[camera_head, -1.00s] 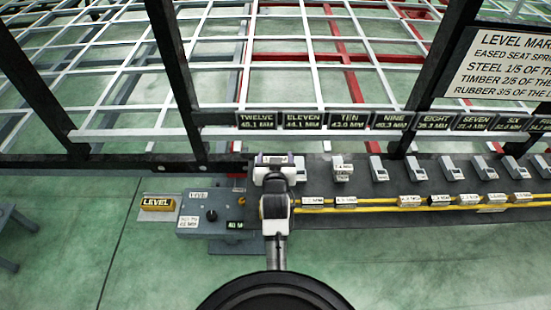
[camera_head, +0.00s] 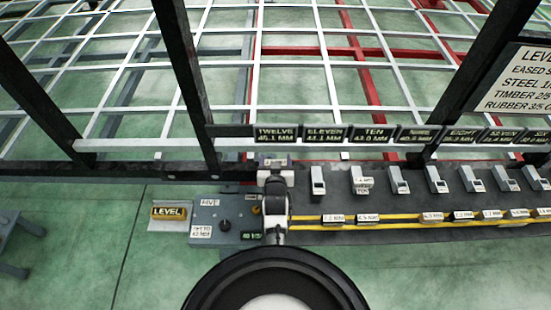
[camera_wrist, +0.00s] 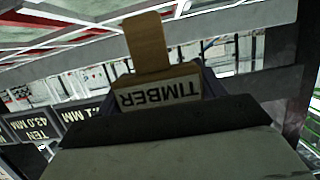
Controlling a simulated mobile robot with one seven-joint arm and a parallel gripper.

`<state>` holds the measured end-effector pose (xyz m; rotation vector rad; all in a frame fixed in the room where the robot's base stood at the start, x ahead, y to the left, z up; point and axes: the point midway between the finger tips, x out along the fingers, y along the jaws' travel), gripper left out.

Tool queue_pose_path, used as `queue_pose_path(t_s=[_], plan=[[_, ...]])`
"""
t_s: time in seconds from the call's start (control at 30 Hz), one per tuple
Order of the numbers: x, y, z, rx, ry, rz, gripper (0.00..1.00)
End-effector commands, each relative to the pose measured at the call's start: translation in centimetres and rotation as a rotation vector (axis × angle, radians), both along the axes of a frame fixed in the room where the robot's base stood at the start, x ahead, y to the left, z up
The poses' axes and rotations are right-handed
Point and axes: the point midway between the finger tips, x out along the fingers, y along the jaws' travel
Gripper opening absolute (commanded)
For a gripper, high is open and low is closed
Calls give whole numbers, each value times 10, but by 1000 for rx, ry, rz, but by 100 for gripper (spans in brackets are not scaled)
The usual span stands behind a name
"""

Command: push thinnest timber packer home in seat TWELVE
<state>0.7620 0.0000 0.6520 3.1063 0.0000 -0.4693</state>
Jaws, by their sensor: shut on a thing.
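The TWELVE sign (camera_head: 275,135), reading 45.1 MM, hangs on the rail in the head view. My gripper (camera_head: 275,165) is directly below it, and the arm and gripper hide seat TWELVE. In the wrist view the timber packer (camera_wrist: 158,92) shows a block face marked TIMBER, upside down in the picture, with a plain wooden tongue (camera_wrist: 147,43) beyond it. My gripper is shut on this packer. Its lower part is hidden behind the dark gripper body. I cannot tell how deep the packer sits in the seat.
Grey seat blocks stand to the right under ELEVEN (camera_head: 317,180), TEN (camera_head: 361,180) and beyond. Several labelled packers (camera_head: 333,218) lie along the yellow-lined shelf. A grey box with a knob (camera_head: 224,225) and a LEVEL block (camera_head: 169,212) are at left. The chassis post (camera_head: 187,80) rises nearby.

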Motion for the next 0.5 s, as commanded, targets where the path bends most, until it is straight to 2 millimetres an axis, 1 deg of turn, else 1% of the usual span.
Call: queue_pose_path(t_s=[0.23,0.37,0.5], plan=[[0,0,0,0,0,0,46],[0,0,-6,0,0,0,46],[0,0,-16,0,1,0,46]])
